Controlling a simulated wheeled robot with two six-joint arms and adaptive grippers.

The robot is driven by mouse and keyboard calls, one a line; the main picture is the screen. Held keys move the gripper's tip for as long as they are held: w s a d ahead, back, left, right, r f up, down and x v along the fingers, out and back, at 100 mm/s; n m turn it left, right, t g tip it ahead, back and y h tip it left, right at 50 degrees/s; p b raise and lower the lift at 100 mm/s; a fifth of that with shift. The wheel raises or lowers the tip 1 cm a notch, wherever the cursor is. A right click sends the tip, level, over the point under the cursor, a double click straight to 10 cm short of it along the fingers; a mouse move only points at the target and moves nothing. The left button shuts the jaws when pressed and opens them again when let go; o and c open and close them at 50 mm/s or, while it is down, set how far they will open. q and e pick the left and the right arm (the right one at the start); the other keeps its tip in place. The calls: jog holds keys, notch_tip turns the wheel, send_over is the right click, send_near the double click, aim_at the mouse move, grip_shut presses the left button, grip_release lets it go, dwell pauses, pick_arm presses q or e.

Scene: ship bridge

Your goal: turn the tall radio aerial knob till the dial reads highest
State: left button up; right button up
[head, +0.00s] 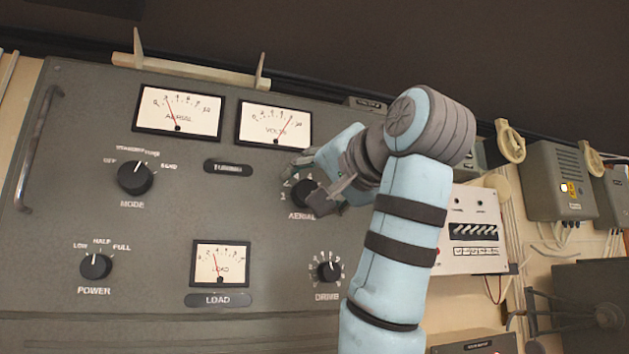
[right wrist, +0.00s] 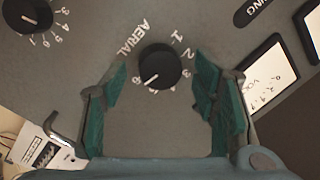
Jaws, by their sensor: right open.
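The black AERIAL knob (head: 308,194) is on the grey radio panel, partly hidden by my right gripper in the head view. My right gripper (head: 318,180) is open at the knob. In the right wrist view the knob (right wrist: 160,66) lies between the open green finger pads (right wrist: 160,80), with a gap on both sides. Its white pointer line aims down-left in that view. The AERIAL dial (head: 178,112) is at the panel's upper left; its red needle leans left of centre, in the low part of the scale. My left gripper is not in view.
A VOLTS dial (head: 274,125) is beside the AERIAL dial. A white switch box (head: 472,262) stands to the right.

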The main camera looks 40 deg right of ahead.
jog(key=shift+s, duration=0.2)
jog(key=c, duration=0.3)
jog(key=shift+w, duration=0.1)
jog(key=c, duration=0.9)
jog(key=shift+o, duration=0.2)
